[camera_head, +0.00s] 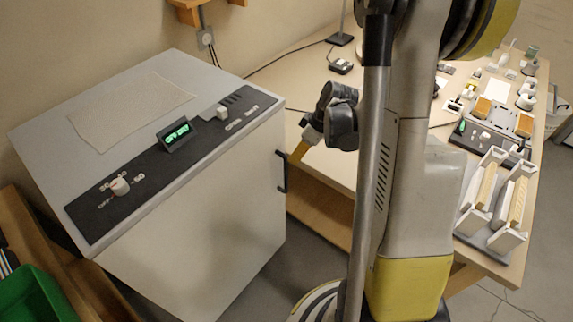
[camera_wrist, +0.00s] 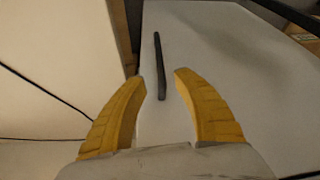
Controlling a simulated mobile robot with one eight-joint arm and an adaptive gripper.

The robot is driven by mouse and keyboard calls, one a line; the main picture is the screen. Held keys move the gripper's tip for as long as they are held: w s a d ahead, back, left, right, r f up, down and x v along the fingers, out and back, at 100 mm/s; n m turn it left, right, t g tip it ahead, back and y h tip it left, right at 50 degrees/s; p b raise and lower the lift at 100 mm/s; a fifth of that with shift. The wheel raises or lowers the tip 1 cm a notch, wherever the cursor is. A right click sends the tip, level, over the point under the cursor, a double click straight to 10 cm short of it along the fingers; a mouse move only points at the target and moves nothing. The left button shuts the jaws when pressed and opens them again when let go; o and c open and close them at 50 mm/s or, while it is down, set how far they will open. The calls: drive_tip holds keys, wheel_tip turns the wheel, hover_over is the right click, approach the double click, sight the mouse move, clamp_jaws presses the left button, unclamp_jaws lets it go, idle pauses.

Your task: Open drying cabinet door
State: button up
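The drying cabinet (camera_head: 205,225) is a pale box at the left in the head view, with a dark control strip on top. Its front door (camera_wrist: 220,50) fills the right part of the wrist view and looks shut. The dark bar handle (camera_head: 282,171) sits near the door's right edge; it also shows in the wrist view (camera_wrist: 160,68). My gripper (camera_head: 298,152) is just right of the handle. In the wrist view its two yellow fingers (camera_wrist: 162,82) are apart, with the handle's near end appearing between their tips. I cannot tell whether they touch it.
A wooden workbench (camera_head: 308,62) stands right of the cabinet, with racks (camera_head: 493,205) and small devices on its right side. A green bin (camera_head: 35,298) is at the lower left. Grey floor (camera_head: 265,285) shows in front of the cabinet. My own arm hides part of the bench.

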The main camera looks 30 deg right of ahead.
sight(286, 169)
drive_tip(key=b+x, duration=0.4)
drive_tip(key=x, duration=0.6)
drive_tip(key=shift+w+f, duration=0.1)
drive_tip(key=shift+f, duration=0.2)
drive_tip(key=shift+c, duration=0.4)
clamp_jaws()
